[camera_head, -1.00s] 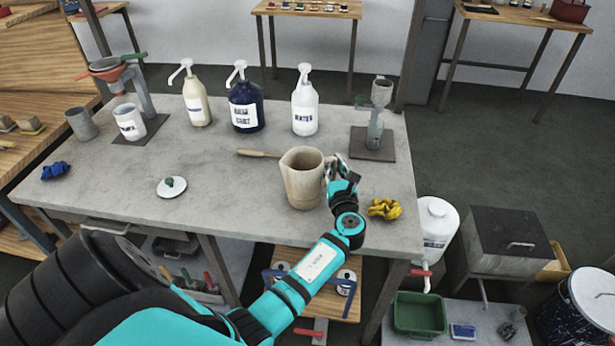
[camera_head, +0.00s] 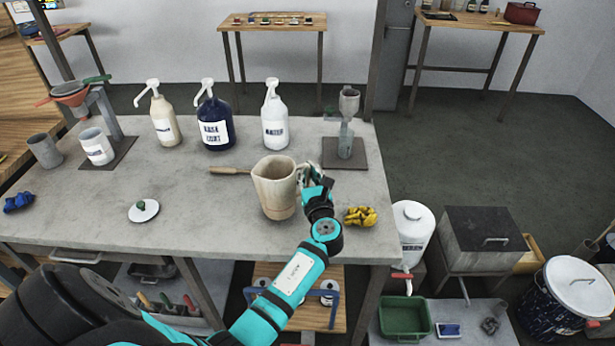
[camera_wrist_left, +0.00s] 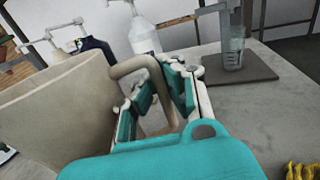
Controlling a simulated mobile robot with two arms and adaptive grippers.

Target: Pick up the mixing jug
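The mixing jug (camera_head: 274,193), a beige pitcher, stands upright on the grey workbench (camera_head: 210,225). Its wall fills the left of the left wrist view (camera_wrist_left: 60,110), with its handle (camera_wrist_left: 135,66) curving out to the right. My left gripper (camera_head: 308,176) is at the jug's handle side, low over the bench. In the left wrist view its teal-padded fingers (camera_wrist_left: 160,97) stand apart on either side of the handle, with some gap showing. Firm contact is hard to make out. My right gripper is not in view.
Pump bottles, beige (camera_head: 164,125), dark blue (camera_head: 214,130) and white (camera_head: 275,128), stand behind the jug. A brush (camera_head: 230,170) lies left of it, a yellow cloth (camera_head: 360,216) right of my gripper. A viscosity cup stand (camera_head: 345,150) is behind right. The bench front-left is mostly clear.

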